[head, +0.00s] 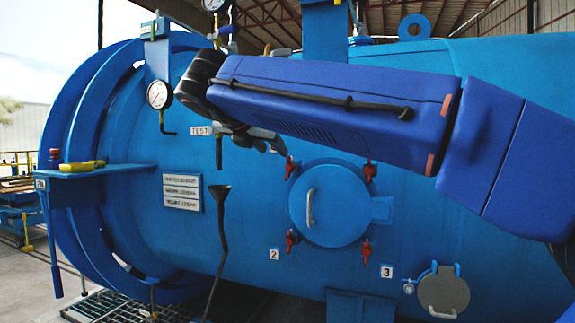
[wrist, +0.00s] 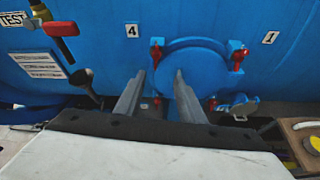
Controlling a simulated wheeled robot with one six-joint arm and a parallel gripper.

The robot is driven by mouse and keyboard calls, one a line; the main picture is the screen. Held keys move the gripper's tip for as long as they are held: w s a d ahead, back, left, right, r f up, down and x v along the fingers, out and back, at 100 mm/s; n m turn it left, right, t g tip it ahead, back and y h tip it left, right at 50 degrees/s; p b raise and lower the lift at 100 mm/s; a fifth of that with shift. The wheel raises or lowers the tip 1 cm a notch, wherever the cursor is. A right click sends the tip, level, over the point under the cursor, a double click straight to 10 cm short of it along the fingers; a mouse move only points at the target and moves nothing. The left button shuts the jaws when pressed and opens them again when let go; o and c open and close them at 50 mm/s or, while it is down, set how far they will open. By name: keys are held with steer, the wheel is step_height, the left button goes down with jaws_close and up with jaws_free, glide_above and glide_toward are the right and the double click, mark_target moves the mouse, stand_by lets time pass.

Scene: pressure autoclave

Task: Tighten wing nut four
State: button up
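The round blue hatch (head: 330,205) has red wing nuts around its rim. Wing nut four (wrist: 157,48) is the upper-left one in the wrist view, near the "4" label (wrist: 132,31). In the head view it is the red wing nut (head: 290,168) at the hatch's upper left; its label is not visible there. My gripper (wrist: 159,72) is open, with its two fingers apart and nothing seen between them. In the wrist view wing nut four appears just beyond the fingertips. In the head view my gripper (head: 274,145) is up and left of the nut, partly hidden by my arm.
Other red wing nuts sit at upper right (head: 370,171), lower left (head: 291,241) and lower right (head: 366,250). A hatch handle (head: 310,206) sticks out. A red-handled valve (wrist: 62,28), a black funnel (head: 219,192) and a pressure gauge (head: 159,94) are to the left.

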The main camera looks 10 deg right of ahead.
mark_target(289, 165)
steer(key=shift+n, duration=0.3)
steer(key=x, duration=1.1)
steer(key=w+r+x, duration=0.1)
steer(key=x, duration=0.5)
steer(key=shift+s+a+r, duration=0.1)
steer(key=shift+a, duration=0.15)
jaws_close()
